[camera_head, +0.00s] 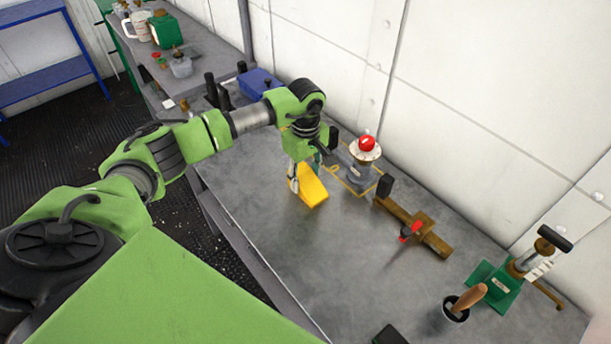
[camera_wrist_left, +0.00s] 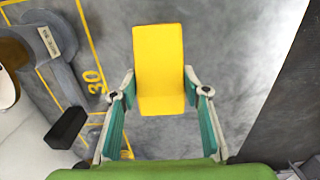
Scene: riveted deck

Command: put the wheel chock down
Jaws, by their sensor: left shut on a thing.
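The wheel chock (camera_head: 312,190) is a yellow wedge-like block over the grey bench top (camera_head: 290,245), near its middle. My left gripper (camera_head: 293,180) reaches down to it and is shut on it. In the left wrist view the yellow chock (camera_wrist_left: 159,55) sits between the two fingertips of the left gripper (camera_wrist_left: 160,92), its long body pointing away from the palm. I cannot tell whether its underside touches the bench. My right gripper is not in view.
A post with a red ball (camera_head: 366,143) stands behind the chock, inside a yellow outline. A brown bar with a red-handled clamp (camera_head: 412,230) lies to the right. A green-based tool (camera_head: 495,285) and a cup with a wooden handle (camera_head: 456,309) stand farther right. Bare bench lies in front.

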